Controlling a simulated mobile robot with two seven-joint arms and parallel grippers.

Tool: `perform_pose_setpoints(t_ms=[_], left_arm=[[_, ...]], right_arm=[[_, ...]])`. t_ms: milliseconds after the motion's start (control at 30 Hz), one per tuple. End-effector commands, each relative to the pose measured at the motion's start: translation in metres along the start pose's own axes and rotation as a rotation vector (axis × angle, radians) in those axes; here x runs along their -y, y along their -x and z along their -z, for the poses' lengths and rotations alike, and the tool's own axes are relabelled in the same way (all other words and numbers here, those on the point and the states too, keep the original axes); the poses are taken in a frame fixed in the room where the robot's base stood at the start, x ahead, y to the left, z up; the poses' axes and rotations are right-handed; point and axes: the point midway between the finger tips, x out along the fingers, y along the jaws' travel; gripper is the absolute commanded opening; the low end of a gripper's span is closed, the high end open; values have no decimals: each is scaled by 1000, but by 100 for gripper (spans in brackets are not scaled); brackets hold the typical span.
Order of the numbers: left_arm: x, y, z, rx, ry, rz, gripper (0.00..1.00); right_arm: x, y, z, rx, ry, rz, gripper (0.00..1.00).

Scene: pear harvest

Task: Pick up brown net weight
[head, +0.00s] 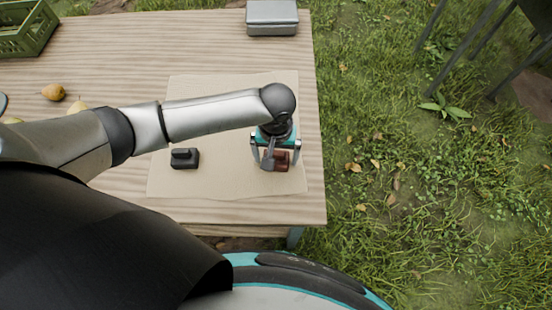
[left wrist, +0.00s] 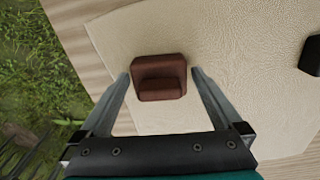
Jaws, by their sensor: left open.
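The brown net weight (head: 281,161) is a small reddish-brown block with a raised grip, resting on a beige mat (head: 220,92) on the wooden table. My left gripper (head: 275,158) is open above it. In the left wrist view the brown net weight (left wrist: 159,78) shows between the tips of the two fingers of my left gripper (left wrist: 159,76), with a gap on each side. In the head view the gripper hides part of the weight. My right gripper is not in view.
A black weight (head: 185,158) of similar shape sits on the mat to the left; its edge shows in the left wrist view (left wrist: 312,56). Pears (head: 53,92) lie on the table at the left. A green crate (head: 28,30) and a grey metal box (head: 272,17) stand farther back. Grass lies beyond the table's right edge.

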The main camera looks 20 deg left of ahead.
Motion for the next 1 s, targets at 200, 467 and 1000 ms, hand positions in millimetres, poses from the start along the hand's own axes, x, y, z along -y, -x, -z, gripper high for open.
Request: perform_pose_setpoints(t_ms=[200,467,1000], left_arm=[[0,0,0,-1,0,-1,98],[0,0,0,0,0,-1,68],[0,0,0,0,1,0,8]], right_arm=[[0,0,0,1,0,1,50],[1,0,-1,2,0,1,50],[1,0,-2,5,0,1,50]])
